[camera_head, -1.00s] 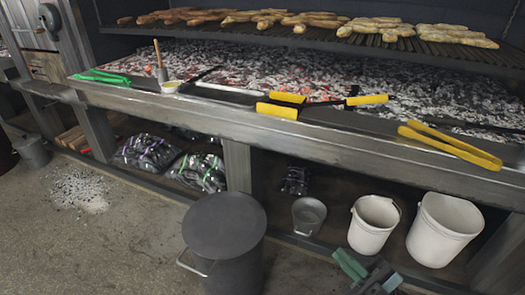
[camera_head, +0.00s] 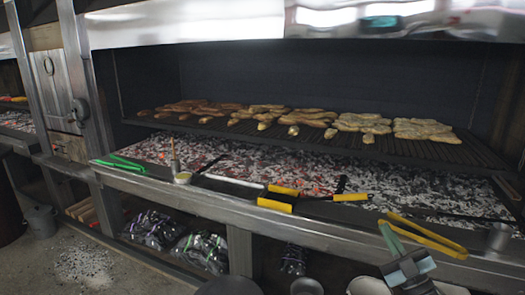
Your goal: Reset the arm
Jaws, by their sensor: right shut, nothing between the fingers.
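My right gripper (camera_head: 391,238) shows at the lower right, with teal fingers pointing up and to the left. It is shut and holds nothing. Its fingertips overlap the left end of the yellow tongs (camera_head: 432,238) in the picture; I cannot tell how far apart they are in depth. The tongs lie on the front ledge of the grill (camera_head: 310,232). My left gripper is not in view.
Yellow-handled tools (camera_head: 275,204), a white tray (camera_head: 228,186), a small bowl (camera_head: 182,178) and green tongs (camera_head: 122,165) lie along the ledge. A metal cup (camera_head: 498,237) stands at the right. Embers glow behind, under the grate of food (camera_head: 365,123). Bags (camera_head: 200,250) lie below.

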